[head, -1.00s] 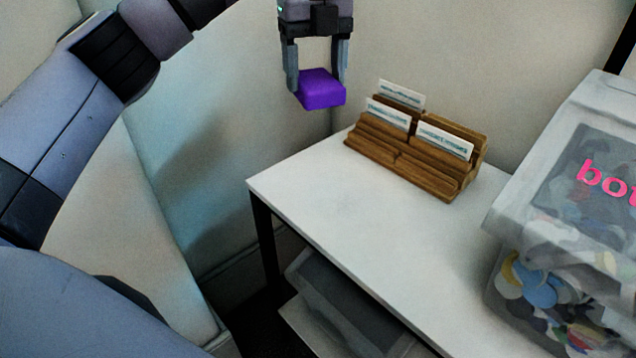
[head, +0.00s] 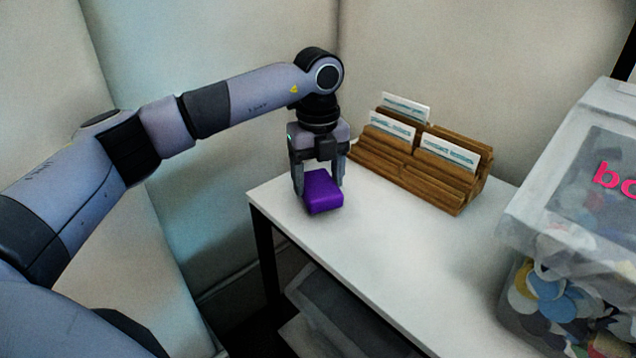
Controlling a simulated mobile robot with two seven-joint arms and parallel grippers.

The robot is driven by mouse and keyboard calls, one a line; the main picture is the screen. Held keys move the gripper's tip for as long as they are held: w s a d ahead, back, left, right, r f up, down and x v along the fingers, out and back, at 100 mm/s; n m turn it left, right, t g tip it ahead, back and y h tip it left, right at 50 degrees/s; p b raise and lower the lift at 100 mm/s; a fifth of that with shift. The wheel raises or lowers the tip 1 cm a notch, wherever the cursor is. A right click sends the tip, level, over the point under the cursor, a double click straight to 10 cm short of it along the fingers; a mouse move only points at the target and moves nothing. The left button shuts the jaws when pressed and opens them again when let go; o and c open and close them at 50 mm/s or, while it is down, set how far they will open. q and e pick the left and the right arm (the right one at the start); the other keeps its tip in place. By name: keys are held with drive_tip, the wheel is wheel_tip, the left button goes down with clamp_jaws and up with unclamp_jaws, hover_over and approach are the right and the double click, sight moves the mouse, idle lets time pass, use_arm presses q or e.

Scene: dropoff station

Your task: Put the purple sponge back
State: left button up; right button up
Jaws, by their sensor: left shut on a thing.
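The purple sponge (head: 323,193) is a small block at the far left end of the white table (head: 375,255). My left gripper (head: 320,183) points straight down from above, with a finger on each side of the sponge, and is shut on it. The sponge is at or just above the tabletop; I cannot tell whether it touches. My right gripper is not in view.
A wooden card holder (head: 425,165) with white labelled cards stands at the back of the table, right of the sponge. A clear bin (head: 545,235) of mixed caps stands at the right. A grey container (head: 345,315) sits beneath the table. The table's middle is clear.

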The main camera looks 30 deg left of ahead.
sight(318, 183)
use_arm(q)
drive_tip(key=shift+f, duration=0.65)
drive_tip(key=shift+f, duration=0.1)
drive_tip(key=o, duration=0.9)
drive_tip(key=shift+o, duration=0.2)
wheel_tip(318, 183, up, 12)
drive_tip(key=p, duration=0.1)
